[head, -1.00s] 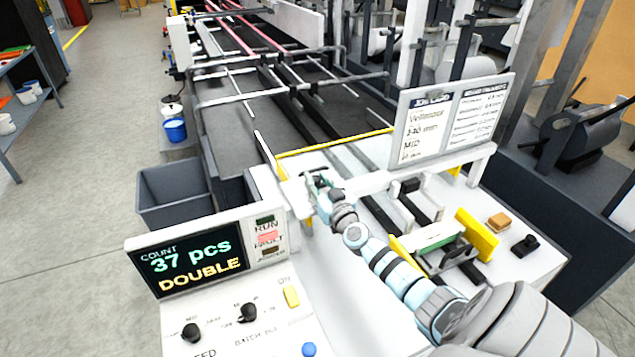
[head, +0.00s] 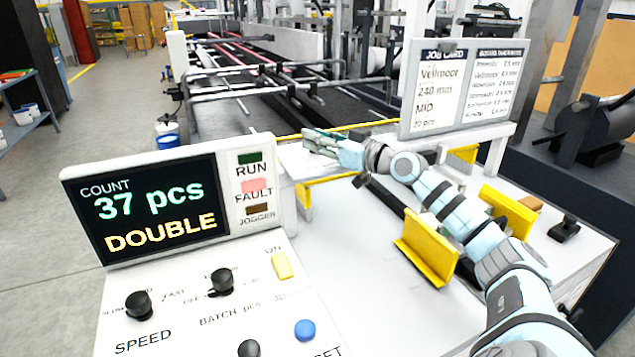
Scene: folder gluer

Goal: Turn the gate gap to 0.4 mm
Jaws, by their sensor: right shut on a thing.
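My right arm reaches in from the lower right across the white feeder table (head: 340,225). Its gripper (head: 318,141) is at the table's far left side, beyond the yellow guide. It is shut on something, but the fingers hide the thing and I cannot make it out. I cannot pick out the gate's gap adjuster or a gap reading. The console display (head: 150,210) reads "COUNT 37 pcs" and "DOUBLE". The job card board (head: 458,88) shows Vellmoor, 240 mm and MID, with a list of board thicknesses beside it. My left gripper is not in view.
The control panel has a speed knob (head: 138,304), a yellow switch (head: 282,265) and a blue button (head: 305,330). The fault lamp (head: 254,185) looks pink. A yellow guide plate (head: 427,248) stands below my forearm. A black knob (head: 564,229) sits at right.

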